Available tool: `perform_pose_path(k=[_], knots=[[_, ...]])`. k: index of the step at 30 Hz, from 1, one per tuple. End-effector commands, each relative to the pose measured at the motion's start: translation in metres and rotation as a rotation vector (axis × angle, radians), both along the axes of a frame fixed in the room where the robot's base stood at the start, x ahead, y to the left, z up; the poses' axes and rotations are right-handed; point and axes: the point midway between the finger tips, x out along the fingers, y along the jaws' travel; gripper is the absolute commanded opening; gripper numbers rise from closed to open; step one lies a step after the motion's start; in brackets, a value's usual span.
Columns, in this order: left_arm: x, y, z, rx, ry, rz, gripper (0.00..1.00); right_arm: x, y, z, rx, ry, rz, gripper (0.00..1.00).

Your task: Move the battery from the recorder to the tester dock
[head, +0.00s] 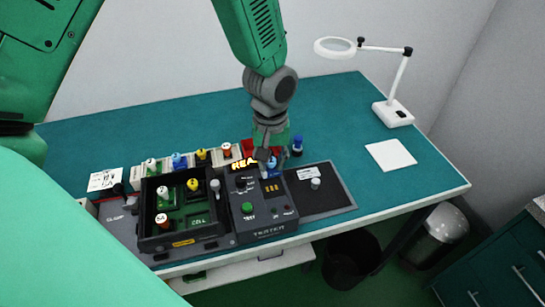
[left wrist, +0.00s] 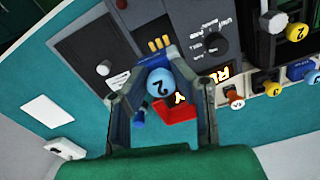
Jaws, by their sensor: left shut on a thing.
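My left gripper (head: 270,152) is over the back edge of the dark grey tester (head: 262,225). It is shut on a blue-topped battery marked 2 (left wrist: 160,82), which shows between the fingers in the left wrist view (left wrist: 163,100). In the head view the battery (head: 272,163) is partly hidden by the gripper. I cannot tell whether its lower end touches the tester dock. A glowing yellow sign (head: 243,163), partly hidden, stands at the tester's back. The black open-topped case (head: 152,232) left of the tester holds several capped cells; I cannot tell whether it is the recorder.
Several coloured-cap cells stand in a row behind the case. A red tray (left wrist: 178,110) and a blue bottle (head: 298,145) are close behind the gripper. A dark panel with a white knob (head: 316,183) lies right of the tester. A magnifier lamp (head: 392,112) stands back right.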

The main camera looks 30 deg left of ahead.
Motion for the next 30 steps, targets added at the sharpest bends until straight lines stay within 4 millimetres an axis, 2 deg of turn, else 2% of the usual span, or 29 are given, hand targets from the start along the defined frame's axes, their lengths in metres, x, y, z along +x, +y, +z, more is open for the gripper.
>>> perform_pose_path(k=[11, 19, 30], knots=[[0.001, -0.001, -0.035, 0.0, 0.001, -0.002, 0.0, 0.0, 0.0, -0.037, 0.0, 0.0, 0.0, 0.4], [0.001, 0.0, -0.051, 0.0, 0.001, -0.002, 0.0, 0.0, 0.0, -0.042, 0.0, 0.0, 0.0, 0.4], [0.001, 0.0, -0.052, 0.0, 0.0, -0.002, 0.0, 0.0, 0.0, -0.042, 0.0, 0.0, 0.0, 0.4]])
